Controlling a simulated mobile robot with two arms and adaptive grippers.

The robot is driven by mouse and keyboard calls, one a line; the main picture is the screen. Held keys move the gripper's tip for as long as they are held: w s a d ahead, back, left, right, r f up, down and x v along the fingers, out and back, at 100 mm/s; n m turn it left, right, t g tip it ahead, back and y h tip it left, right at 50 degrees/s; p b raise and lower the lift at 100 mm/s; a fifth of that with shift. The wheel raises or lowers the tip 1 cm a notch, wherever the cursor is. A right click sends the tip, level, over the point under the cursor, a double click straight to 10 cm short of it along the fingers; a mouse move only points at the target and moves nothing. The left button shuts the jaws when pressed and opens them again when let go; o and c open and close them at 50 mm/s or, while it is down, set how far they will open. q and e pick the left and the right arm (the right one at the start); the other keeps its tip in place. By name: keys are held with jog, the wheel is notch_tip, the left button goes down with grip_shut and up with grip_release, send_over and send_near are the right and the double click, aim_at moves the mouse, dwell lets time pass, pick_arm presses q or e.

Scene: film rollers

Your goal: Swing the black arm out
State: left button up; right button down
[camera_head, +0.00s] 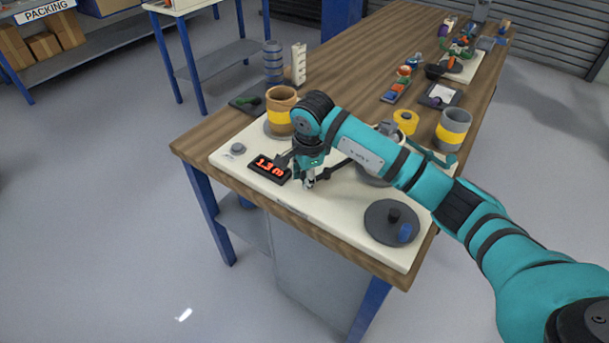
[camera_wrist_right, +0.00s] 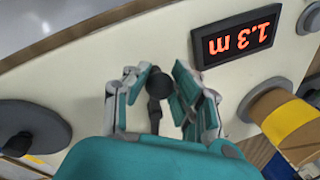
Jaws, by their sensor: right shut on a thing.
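The black arm (camera_head: 342,167) is a thin dark bar over the cream base board (camera_head: 232,153). In the head view it runs from my right gripper back toward a grey hub, partly hidden under my teal arm. My right gripper (camera_head: 309,181) points down at the bar's near end. In the right wrist view its fingers (camera_wrist_right: 160,88) stand on both sides of the black arm's round knob (camera_wrist_right: 158,80), closed on it. The bar (camera_wrist_right: 154,118) runs from the knob toward my wrist, which hides the rest. My left gripper is not in view.
A display (camera_head: 270,167) reading "1.3 m" lies close to the left of my right gripper. A roll with a yellow band (camera_head: 280,120) stands behind it. A dark disc (camera_head: 378,224) with a blue-marked handle lies front right. The board's front edge is clear.

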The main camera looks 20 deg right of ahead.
jog(key=s+n+b, duration=0.1)
jog(key=n+b, duration=0.1)
jog(key=s+d+n+b, duration=0.1)
jog(key=n+b, duration=0.1)
jog(key=shift+d+f+y, duration=0.2)
jog(key=shift+y, duration=0.1)
jog(key=shift+s+d+r+n+y+b, duration=0.15)
jog(key=shift+s+d+n+b, duration=0.2)
jog(key=shift+n+b, duration=0.35)
jog(key=shift+s+d+r+n+y+b, duration=0.15)
jog(key=shift+s+d+n+b, duration=0.2)
jog(key=shift+n+b, duration=0.35)
jog(key=shift+g, duration=0.3)
jog(key=c, duration=1)
grip_release()
jog(key=shift+f, duration=0.1)
jog(key=r, duration=0.4)
jog(key=s+d+r, duration=0.1)
jog(key=r, duration=0.7)
jog(key=shift+s+d, duration=0.25)
jog(key=shift+s, duration=0.15)
jog(key=shift+f, duration=0.15)
